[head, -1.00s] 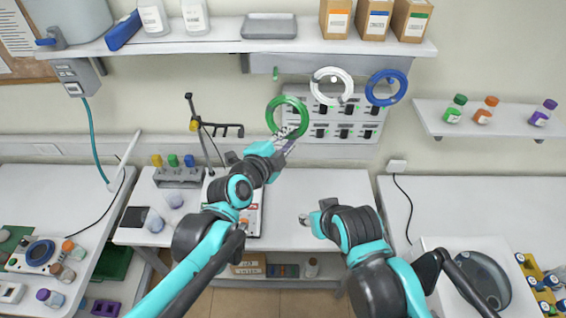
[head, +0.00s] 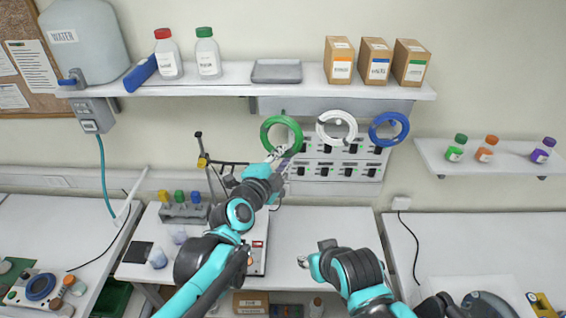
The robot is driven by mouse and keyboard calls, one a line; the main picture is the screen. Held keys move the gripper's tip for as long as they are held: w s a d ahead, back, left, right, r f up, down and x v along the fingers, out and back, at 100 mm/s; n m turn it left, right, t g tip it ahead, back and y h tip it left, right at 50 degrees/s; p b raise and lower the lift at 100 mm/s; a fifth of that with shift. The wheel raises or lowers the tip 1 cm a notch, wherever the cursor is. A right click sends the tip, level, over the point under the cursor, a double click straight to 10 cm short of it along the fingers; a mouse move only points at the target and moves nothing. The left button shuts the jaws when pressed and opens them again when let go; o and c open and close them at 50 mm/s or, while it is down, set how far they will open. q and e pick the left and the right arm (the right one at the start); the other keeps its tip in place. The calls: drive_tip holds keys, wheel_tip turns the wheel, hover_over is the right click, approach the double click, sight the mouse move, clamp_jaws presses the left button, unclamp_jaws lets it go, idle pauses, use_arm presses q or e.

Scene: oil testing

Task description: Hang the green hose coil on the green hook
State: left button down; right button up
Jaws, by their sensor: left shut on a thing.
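The green hose coil (head: 265,138) stands upright, facing me, in front of the rail under the wall shelf. The coil's top edge is at the rail, left of the white coil. A tiny green tip, probably the green hook (head: 284,112), shows at the coil's top edge; the rest of it is hidden. I cannot tell whether the coil is over the hook or in front of it. My right gripper (head: 303,262) is low over the middle bench, apart from the coil; its finger opening is unclear.
A white coil (head: 321,130) and a blue coil (head: 373,133) hang on the rail (head: 362,105) to the right. A grey switch panel (head: 350,172) is behind. The wall shelf (head: 225,84) with boxes and bottles is above. A black stand (head: 210,165) is left of my left forearm.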

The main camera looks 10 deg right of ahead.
use_arm(q)
drive_tip(key=w+d+f+b, duration=0.1)
drive_tip(key=w+b, duration=0.1)
drive_tip(key=w, duration=0.4)
drive_tip(key=shift+d+f, duration=0.25)
drive_tip(key=shift+d, duration=0.1)
idle(0.8)
drive_tip(key=c, duration=1.3)
unclamp_jaws()
drive_tip(key=shift+s+a, duration=0.1)
drive_tip(key=shift+s, duration=0.05)
